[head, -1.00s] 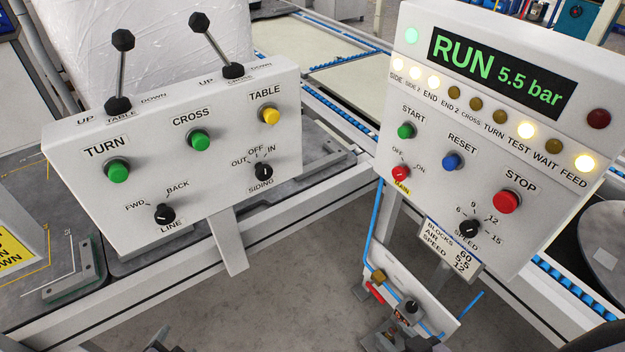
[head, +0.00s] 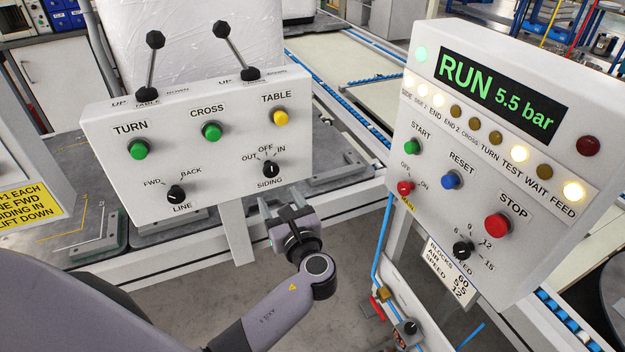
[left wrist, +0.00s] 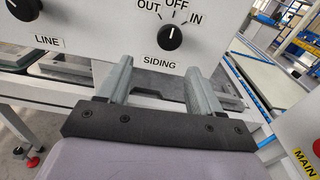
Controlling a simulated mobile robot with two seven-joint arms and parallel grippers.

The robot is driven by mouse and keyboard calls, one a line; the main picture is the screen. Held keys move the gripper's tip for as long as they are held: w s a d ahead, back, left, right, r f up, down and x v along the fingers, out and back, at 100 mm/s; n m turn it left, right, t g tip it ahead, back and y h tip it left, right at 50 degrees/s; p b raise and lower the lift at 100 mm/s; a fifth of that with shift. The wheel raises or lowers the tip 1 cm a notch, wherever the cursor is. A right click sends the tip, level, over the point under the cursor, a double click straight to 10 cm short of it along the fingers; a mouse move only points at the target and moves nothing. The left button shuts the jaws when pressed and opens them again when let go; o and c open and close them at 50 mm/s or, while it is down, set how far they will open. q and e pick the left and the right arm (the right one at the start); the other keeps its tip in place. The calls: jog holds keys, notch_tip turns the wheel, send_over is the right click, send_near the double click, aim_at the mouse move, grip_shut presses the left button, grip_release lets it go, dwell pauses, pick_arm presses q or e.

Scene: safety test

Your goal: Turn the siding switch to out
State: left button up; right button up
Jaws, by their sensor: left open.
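The siding switch (head: 270,169) is a black knob at the lower right of the white left-hand panel (head: 222,185), with OUT, OFF and IN marked above it. In the left wrist view the siding switch (left wrist: 170,37) has its white mark pointing up, about at OFF. My left gripper (head: 275,205) is just below and in front of this knob, apart from it. In the left wrist view its two grey fingers (left wrist: 160,75) are spread with nothing between them, below the SIDING label. My right gripper is not in view.
On the same panel are the line switch (head: 176,194), green and yellow buttons above, and two black levers on top. The right-hand panel (head: 485,255) reads RUN 5.5 bar and carries a red STOP button (head: 497,226). Floor and conveyor frame show between the panels.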

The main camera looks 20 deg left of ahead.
aim_at(272, 173)
pick_arm(q)
jog(key=shift+y, duration=0.3)
jog(key=x, duration=0.4)
jog(key=w+r+x, duration=0.1)
jog(key=x, duration=0.2)
jog(key=shift+s+d+r, duration=0.1)
jog(key=shift+d, duration=0.3)
jog(key=shift+c, duration=0.3)
jog(key=c, duration=1)
